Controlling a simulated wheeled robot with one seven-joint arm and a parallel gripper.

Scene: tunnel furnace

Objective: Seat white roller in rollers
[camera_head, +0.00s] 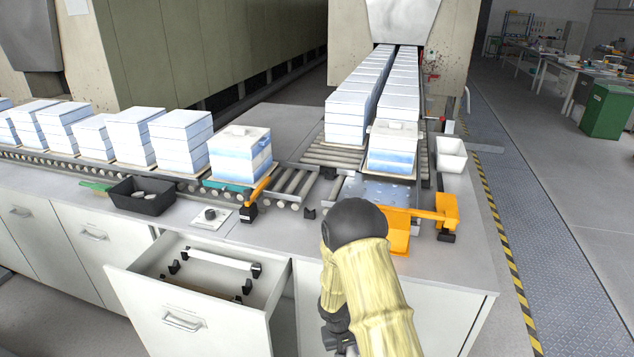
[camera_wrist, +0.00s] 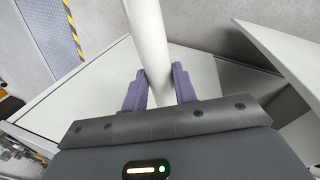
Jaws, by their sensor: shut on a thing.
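A white roller (camera_wrist: 149,38) stands out in the wrist view, a smooth pale cylinder running from the top edge down between the purple fingers. My gripper (camera_wrist: 158,92) is shut on it, one finger on each side. The roller's ends are not visible there. In the head view my arm hangs down in front of the counter, and the gripper and held roller cannot be made out. The conveyor rollers (camera_head: 292,183) are grey cylinders on the counter. Small black brackets (camera_head: 309,213) stand at their right end, next to a gap before the blue-speckled plate (camera_head: 378,191).
An open drawer (camera_head: 190,312) at the front left holds a white bar with black ends (camera_head: 213,256). Stacked white-blue blocks (camera_head: 240,152) stand on the conveyor. Pale panels (camera_wrist: 285,45) flank the gripper.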

